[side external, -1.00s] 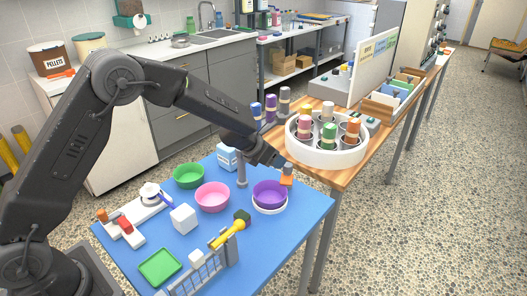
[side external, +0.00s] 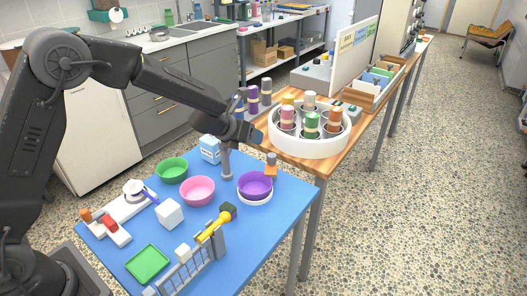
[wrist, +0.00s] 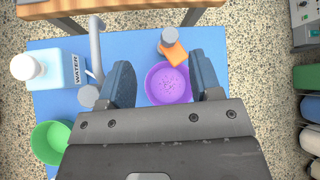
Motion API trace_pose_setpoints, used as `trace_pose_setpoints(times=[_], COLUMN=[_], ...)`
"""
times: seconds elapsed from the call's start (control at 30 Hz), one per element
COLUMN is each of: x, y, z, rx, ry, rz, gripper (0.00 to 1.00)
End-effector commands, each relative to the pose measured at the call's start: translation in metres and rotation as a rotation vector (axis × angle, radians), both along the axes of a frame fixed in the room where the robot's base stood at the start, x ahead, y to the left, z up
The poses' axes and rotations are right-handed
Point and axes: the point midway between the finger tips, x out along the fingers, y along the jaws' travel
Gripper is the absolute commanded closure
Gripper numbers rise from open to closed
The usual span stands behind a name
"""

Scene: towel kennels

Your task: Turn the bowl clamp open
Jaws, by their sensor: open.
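The bowl clamp has an orange arm (side external: 271,172) under a grey round knob (side external: 272,158), at the back edge of the blue table. In the wrist view the orange arm (wrist: 175,53) points down and right from the knob (wrist: 168,37), its end close to the purple bowl's rim. The purple bowl (side external: 255,182) sits in a white ring holder (side external: 254,200); it also shows in the wrist view (wrist: 168,85). My gripper (side external: 254,137) is above and to the left of the clamp, apart from it. Its fingers (wrist: 162,75) are spread with nothing between them.
A grey post (side external: 226,165) stands left of the bowl, near a water jug (side external: 210,149). Pink (side external: 197,190) and green (side external: 171,170) bowls lie further left. Behind is a wooden bench with a white round carousel (side external: 310,143) of jars.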

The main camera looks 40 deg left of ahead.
Motion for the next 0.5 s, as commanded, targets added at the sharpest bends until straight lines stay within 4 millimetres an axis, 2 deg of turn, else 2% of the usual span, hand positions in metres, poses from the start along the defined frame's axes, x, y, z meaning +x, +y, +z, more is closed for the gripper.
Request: trace_pose_setpoints(times=[0.2,0.33,0.5], x=[0.021,0.026,0.026], y=[0.02,0.03,0.034], z=[0.01,0.011,0.008], rx=[-0.382,-0.615,-0.915], ry=[-0.053,-0.055,-0.016], rz=[0.532,0.853,1.264], gripper=[0.42,0.42,0.42])
